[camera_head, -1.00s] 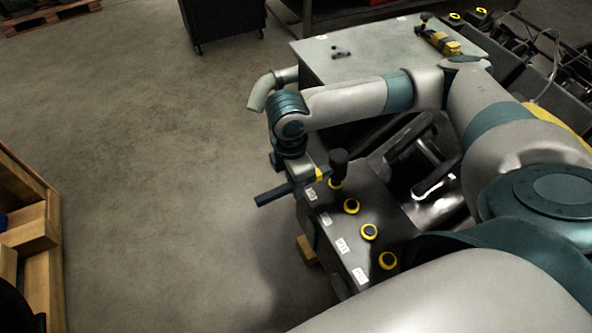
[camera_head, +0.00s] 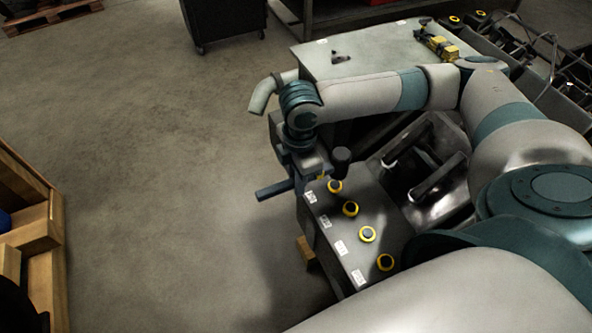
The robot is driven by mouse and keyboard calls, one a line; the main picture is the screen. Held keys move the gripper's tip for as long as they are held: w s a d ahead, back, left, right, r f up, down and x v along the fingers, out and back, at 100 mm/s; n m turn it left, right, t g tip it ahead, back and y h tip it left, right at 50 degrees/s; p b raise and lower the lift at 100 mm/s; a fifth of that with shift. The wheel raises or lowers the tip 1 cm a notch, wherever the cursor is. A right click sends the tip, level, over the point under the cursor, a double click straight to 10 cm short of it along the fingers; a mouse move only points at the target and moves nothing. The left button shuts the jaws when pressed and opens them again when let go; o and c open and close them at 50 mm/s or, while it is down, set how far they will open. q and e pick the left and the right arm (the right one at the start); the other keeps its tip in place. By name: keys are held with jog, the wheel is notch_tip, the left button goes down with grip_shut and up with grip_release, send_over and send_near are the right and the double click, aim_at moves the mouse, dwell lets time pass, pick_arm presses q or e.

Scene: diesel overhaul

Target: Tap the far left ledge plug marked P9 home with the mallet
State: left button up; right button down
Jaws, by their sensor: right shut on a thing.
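My right gripper (camera_head: 308,172) is shut on the mallet, just beyond the far end of the dark ledge (camera_head: 332,236). The mallet's dark handle (camera_head: 274,190) sticks out to the left of the jaws. Its black head (camera_head: 341,159) is on the right, above and slightly behind the farthest plug (camera_head: 334,187). That plug is a dark cap with a yellow ring. Similar plugs (camera_head: 367,234) run along the ledge toward me, beside white labels (camera_head: 325,221). The label print is too small to read, so I cannot confirm P9. My left gripper is out of view.
The open engine bay (camera_head: 428,170) lies right of the ledge, under my arm. A grey-topped bench (camera_head: 380,50) with a yellow tool (camera_head: 438,45) stands behind. Wooden crates (camera_head: 40,235) stand at the left edge. The floor between is clear.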

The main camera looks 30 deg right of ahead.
jog(key=shift+a, duration=0.2)
dwell(0.3)
notch_tip(320, 180, down, 6)
jog(key=shift+r+b, duration=0.1)
jog(key=shift+b, duration=0.7)
jog(key=shift+w+r+p, duration=0.1)
jog(key=shift+r+p, duration=0.7)
jog(key=shift+r, duration=1.3)
